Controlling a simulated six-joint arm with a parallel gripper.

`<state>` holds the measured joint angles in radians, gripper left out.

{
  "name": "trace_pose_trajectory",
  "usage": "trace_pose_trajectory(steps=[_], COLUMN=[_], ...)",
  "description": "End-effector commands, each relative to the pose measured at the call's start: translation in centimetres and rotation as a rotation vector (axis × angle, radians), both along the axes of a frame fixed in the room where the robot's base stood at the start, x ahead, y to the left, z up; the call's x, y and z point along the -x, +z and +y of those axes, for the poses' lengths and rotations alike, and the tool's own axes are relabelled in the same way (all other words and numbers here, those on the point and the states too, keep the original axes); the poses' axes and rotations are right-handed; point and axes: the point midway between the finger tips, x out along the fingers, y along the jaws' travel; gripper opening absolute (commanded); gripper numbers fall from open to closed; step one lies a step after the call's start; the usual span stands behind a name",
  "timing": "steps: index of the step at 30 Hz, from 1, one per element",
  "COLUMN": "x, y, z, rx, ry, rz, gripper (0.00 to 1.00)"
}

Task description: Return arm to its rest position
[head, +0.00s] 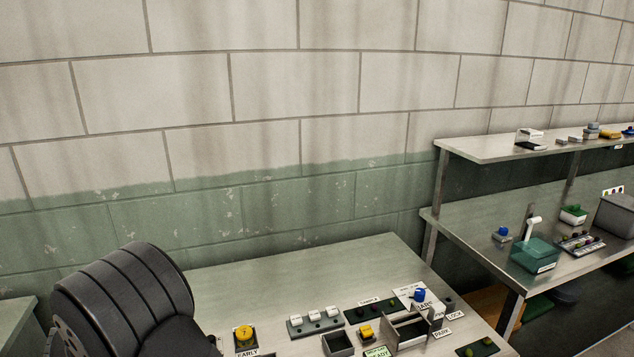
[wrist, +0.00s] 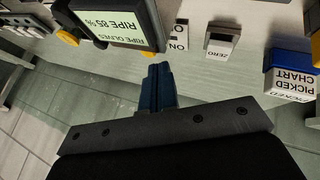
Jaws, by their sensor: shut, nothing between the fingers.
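My gripper (wrist: 158,82) shows in the wrist view as two dark blue fingers pressed together, with nothing between them. In the head view a large black ribbed part of my own arm fills the lower left, and the gripper itself does not show.
The metal bench (head: 300,266) carries a yellow button (head: 243,333), a row of switches (head: 315,321) and a grey open box (head: 338,344). The bench's back left is clear.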

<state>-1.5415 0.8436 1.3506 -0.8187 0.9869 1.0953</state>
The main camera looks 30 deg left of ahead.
Motion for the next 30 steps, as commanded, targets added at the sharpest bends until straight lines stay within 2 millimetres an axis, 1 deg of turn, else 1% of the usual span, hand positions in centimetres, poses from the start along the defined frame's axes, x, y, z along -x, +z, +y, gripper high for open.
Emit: trace_pose_trajectory(steps=[1,3,11,12,15,21,25,30], x=[-0.7,-1.5,-0.9,-0.3,1.0,3.0,3.7,3.8], y=[-0.9,-2.0,-4.7,-3.8,-2.0,0.6,1.5,1.6], z=[0.0,0.1,3.1,3.1,2.8,2.4,2.3,2.3], rx=[0.003,0.004,0.002,-0.003,-0.003,0.000,0.000,0.001], ry=[-0.004,-0.004,0.000,0.001,0.003,0.000,-0.001,-0.002], rz=[0.000,0.002,0.003,0.003,0.002,0.001,0.001,0.001], gripper=[0.00,0.00,0.00,0.00,0.00,0.00,0.00,0.00])
